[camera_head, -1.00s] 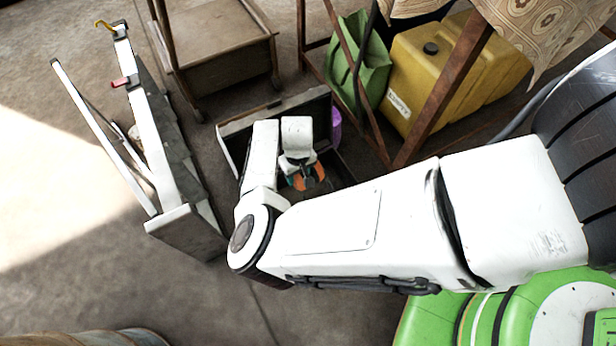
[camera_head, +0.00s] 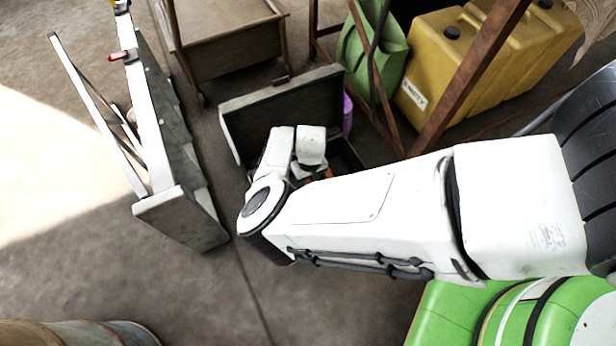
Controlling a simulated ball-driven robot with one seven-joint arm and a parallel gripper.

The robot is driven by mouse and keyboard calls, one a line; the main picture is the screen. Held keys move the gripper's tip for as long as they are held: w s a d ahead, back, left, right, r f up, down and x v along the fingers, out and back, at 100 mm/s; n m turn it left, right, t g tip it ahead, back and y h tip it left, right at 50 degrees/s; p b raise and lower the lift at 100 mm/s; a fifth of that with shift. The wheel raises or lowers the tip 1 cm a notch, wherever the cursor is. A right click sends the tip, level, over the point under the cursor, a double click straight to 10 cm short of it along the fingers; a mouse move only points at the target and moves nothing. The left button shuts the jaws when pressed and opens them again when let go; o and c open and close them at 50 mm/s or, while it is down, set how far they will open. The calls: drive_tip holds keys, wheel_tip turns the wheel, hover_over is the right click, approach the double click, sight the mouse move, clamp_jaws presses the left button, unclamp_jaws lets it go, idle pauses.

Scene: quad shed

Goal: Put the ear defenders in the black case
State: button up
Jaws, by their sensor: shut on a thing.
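The black case (camera_head: 275,116) stands open on the floor in the middle of the view, its lid raised at the back. Its dark inside shows only in part beside my wrist. My gripper (camera_head: 312,174) is down at the case opening, mostly hidden behind my wrist and forearm. It is shut on the ear defenders (camera_head: 328,173), of which only a small orange patch shows. I cannot tell whether they touch the case floor.
A purple object (camera_head: 347,115) is beside the case lid. A brown cart (camera_head: 225,45) is behind. A white-edged folding frame (camera_head: 160,110) stands left.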

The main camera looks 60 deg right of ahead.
drive_tip(key=shift+f, duration=0.35)
drive_tip(key=shift+f, duration=0.1)
drive_tip(key=o, duration=1.1)
drive_tip(key=shift+o, duration=0.2)
